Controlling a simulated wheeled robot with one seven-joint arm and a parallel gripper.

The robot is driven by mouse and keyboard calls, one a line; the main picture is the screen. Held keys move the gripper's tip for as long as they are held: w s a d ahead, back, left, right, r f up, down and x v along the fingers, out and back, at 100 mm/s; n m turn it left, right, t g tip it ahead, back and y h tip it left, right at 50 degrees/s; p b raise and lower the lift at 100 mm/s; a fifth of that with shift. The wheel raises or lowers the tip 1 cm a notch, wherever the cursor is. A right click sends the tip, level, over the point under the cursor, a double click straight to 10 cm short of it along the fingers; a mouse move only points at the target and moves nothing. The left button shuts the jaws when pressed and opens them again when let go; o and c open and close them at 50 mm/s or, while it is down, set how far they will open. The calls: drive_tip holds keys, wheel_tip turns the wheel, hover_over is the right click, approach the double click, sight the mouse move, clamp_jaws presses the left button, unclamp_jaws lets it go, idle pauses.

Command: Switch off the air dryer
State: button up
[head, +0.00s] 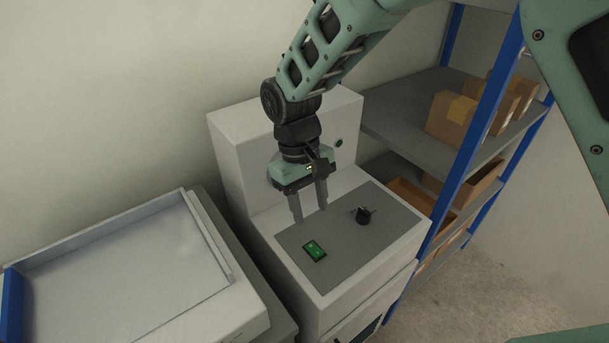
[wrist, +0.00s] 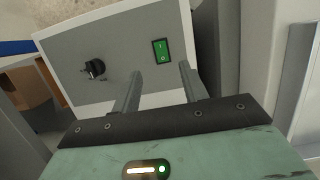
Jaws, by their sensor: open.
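The air dryer appears to be the white cabinet (head: 243,165) with a grey sloping panel (head: 345,247). On the panel are a green rocker switch (head: 314,250) and a black rotary knob (head: 364,214). The wrist view shows the green switch (wrist: 161,51) ahead of the right finger and the knob (wrist: 94,69) to the left. My gripper (head: 311,215) is open and empty, fingers pointing down above the back part of the panel. It also shows in the wrist view (wrist: 159,75). It appears apart from both controls. Which way the switch is pressed is too small to tell.
A white tray-like surface (head: 130,270) stands left of the cabinet. Blue-framed shelving (head: 478,130) with cardboard boxes (head: 450,118) stands close on the right. A small dark green round button (head: 339,142) is on the cabinet's raised back. Floor shows at lower right.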

drive_tip(key=v, duration=0.7)
drive_tip(key=s+d+r+t+y, duration=0.1)
drive_tip(key=s+d, duration=0.5)
drive_tip(key=s, duration=0.4)
drive_tip(key=s+d+r+t+y, duration=0.1)
drive_tip(key=s+d+r, duration=0.1)
drive_tip(key=s+d, duration=0.4)
drive_tip(key=s, duration=0.5)
drive_tip(key=shift+d+n, duration=0.2)
drive_tip(key=shift+n, duration=0.2)
